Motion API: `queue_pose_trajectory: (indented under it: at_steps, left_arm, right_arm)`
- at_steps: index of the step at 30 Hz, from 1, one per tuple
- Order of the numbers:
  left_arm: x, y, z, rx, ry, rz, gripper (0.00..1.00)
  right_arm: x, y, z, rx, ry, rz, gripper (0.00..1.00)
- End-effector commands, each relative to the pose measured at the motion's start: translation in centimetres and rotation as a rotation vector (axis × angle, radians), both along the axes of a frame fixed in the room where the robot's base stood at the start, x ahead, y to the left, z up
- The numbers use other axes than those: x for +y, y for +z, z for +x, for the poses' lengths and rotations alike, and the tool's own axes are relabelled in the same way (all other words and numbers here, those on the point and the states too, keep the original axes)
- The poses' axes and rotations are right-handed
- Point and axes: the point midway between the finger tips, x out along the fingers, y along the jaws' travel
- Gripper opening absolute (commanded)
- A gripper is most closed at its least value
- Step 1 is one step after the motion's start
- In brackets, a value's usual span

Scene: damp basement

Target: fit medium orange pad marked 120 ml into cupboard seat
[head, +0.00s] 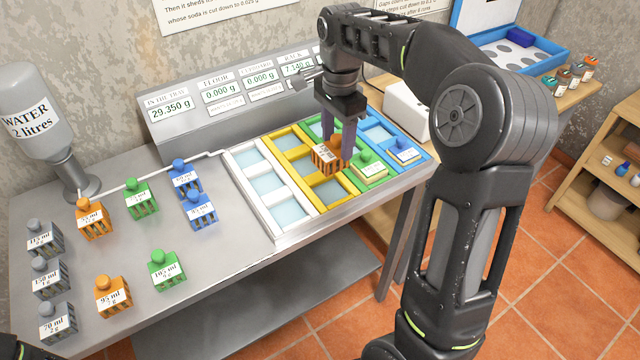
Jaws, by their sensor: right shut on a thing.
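My right gripper (338,138) reaches down over the seat tray with its two fingers closed on an orange ribbed pad (325,156). The pad's white label is too small to read. The pad is over the yellow-framed column (309,185), near its edge with the green-framed column (347,177); I cannot tell whether it touches the frame. The front yellow seat (331,192) is empty, and the pad partly hides the one behind it. No seat is readably marked as the cupboard; a display panel (262,85) behind carries several readouts, one reading 7.140 g. My left gripper is not visible.
A green pad (369,170) and a blue pad (404,152) sit in the front green and blue seats. The white column (284,231) is empty. Several grey, orange, green and blue pads stand on the bench's left. A water bottle (38,115) stands at back left.

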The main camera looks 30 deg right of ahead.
Motion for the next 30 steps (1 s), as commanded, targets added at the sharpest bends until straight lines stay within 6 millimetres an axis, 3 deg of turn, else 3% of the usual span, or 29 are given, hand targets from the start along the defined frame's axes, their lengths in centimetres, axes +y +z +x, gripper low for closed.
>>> queue_pose_trajectory:
  at_steps: [10,21,30]
  left_arm:
    - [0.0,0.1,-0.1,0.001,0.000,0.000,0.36]
    - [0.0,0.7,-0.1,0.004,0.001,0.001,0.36]
    - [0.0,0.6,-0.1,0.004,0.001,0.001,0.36]
  right_arm:
    - [0.0,-0.4,0.0,0.001,0.001,0.000,0.14]
    - [0.0,-5.8,-0.1,0.001,0.000,0.000,0.14]
    - [0.0,-6.3,0.0,0.000,0.001,-0.001,0.14]
